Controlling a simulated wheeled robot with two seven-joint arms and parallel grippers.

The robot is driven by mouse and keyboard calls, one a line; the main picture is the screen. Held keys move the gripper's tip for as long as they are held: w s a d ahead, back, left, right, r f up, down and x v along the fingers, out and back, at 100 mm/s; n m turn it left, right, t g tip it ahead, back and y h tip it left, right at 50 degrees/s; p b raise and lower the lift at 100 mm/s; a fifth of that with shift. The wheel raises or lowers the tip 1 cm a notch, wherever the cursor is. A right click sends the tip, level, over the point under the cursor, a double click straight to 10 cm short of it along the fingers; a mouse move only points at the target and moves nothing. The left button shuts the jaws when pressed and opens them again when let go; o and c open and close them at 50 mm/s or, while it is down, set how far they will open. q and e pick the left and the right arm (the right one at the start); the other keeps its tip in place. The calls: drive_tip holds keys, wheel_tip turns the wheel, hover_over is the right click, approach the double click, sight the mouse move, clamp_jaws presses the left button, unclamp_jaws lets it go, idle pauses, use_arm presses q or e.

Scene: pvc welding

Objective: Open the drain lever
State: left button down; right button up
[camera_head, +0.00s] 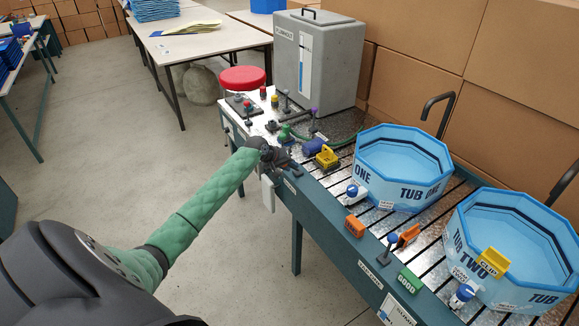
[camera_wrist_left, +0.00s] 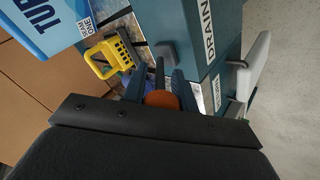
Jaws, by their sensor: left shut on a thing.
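My left gripper (camera_head: 279,157) is at the near edge of the bench, above a small white label on its front. It also shows in the left wrist view (camera_wrist_left: 160,92), its two dark fingers closed around a round orange-brown knob (camera_wrist_left: 161,99). The knob seems to be the drain lever's handle; the rest of the lever is hidden by the fingers. A DRAIN label (camera_wrist_left: 209,38) is on the bench front beside it. A grey block (camera_wrist_left: 166,50) sits at the edge just beyond the fingertips. My right gripper is not in view.
A yellow clip (camera_head: 327,157) and a blue cylinder (camera_head: 313,147) lie close beyond the gripper. Two blue tubs, tub one (camera_head: 402,190) and tub two (camera_head: 458,240), stand to the right. A grey machine (camera_head: 340,60) stands behind. The floor in front is clear.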

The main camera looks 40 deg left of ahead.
use_arm(q)
drive_tip(key=c, duration=1.1)
unclamp_jaws()
drive_tip(key=shift+c, duration=0.2)
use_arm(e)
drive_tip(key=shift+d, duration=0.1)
use_arm(q)
drive_tip(key=shift+s+a+r, duration=0.1)
drive_tip(key=shift+s, duration=0.1)
drive_tip(key=shift+s+a+r+b, duration=0.1)
drive_tip(key=shift+s+r+b, duration=0.15)
drive_tip(key=shift+b, duration=0.1)
drive_tip(key=b+v, duration=0.2)
drive_tip(key=v, duration=0.4)
drive_tip(key=shift+s+r, duration=0.15)
drive_tip(key=shift+r, duration=0.1)
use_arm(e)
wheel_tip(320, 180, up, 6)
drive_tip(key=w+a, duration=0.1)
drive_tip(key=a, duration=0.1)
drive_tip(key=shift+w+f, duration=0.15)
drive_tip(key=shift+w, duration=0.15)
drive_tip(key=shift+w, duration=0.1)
